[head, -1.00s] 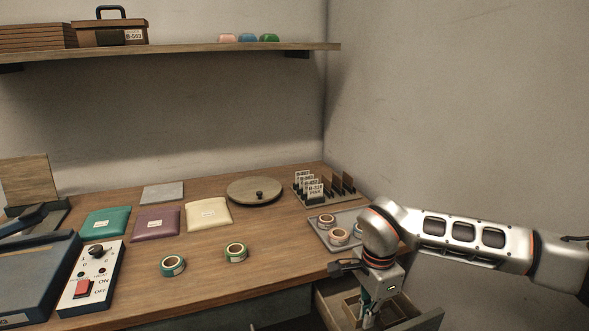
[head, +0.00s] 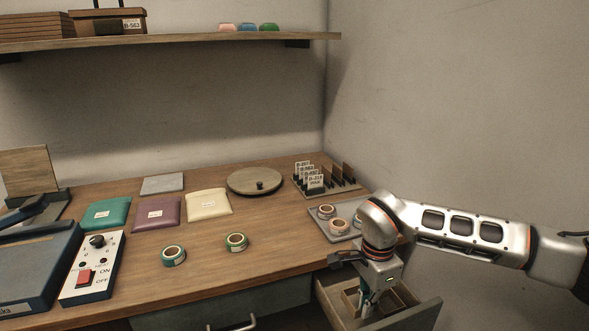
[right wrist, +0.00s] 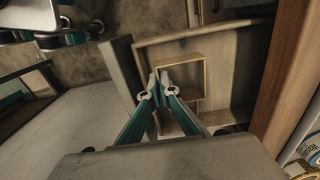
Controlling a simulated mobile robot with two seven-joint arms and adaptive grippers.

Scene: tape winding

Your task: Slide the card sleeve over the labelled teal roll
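The teal roll (head: 174,256) lies flat near the front of the table in the head view, with a pale label patch on its side. My right gripper (head: 368,303) reaches down into the open drawer. In the right wrist view its teal fingers (right wrist: 162,74) are nearly together at one wall of a square brown card sleeve (right wrist: 204,80). They look shut on that thin wall, although the contact is small in the picture. The sleeve stands inside the drawer and is partly hidden by the fingers. My left gripper is not in view.
The open drawer (head: 413,319) has walls close around my right gripper. A grey tray (head: 318,228) with several rolls sits above it. A switch box (head: 91,270) stands left. The table front between is clear.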

